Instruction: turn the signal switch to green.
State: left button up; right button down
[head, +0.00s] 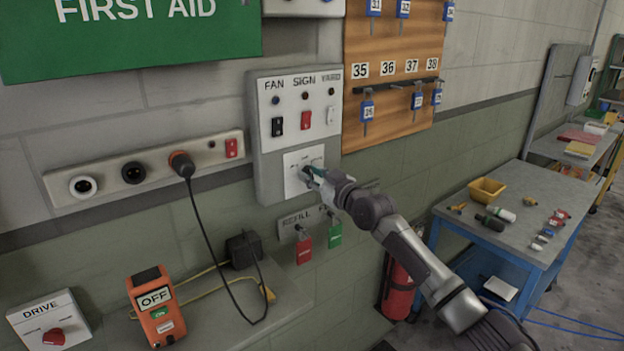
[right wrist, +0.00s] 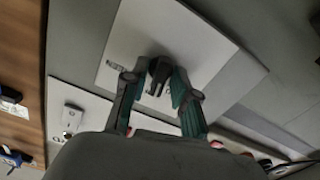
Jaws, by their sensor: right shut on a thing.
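The signal switch is a dark rotary knob (right wrist: 160,68) on a white plate (head: 292,184), low on the grey wall panel (head: 270,175). My right gripper (head: 309,174) reaches the plate from the right. In the right wrist view my right gripper (right wrist: 156,82) has its two green-sided fingers on either side of the knob, shut on it. The fingers hide most of the plate's lettering, so I cannot read which position the knob points to. My left gripper is not in view.
Above the plate are black, red and white switches (head: 306,121). Red and green tags (head: 304,250) hang just below the panel. A key board (head: 395,60) is at upper right. A socket strip (head: 150,168) with a plugged cable is left. A blue workbench (head: 530,250) stands right.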

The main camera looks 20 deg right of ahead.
jog(key=m, duration=0.5)
jog(key=shift+m, duration=0.3)
jog(key=m, duration=0.3)
jog(key=shift+m+p, duration=0.3)
jog(key=shift+p, duration=0.1)
jog(key=shift+d+m+p, duration=0.1)
jog(key=shift+m+p, duration=0.35)
jog(key=shift+m, duration=1.25)
jog(key=shift+f, duration=0.1)
jog(key=c, duration=1.2)
grip_release()
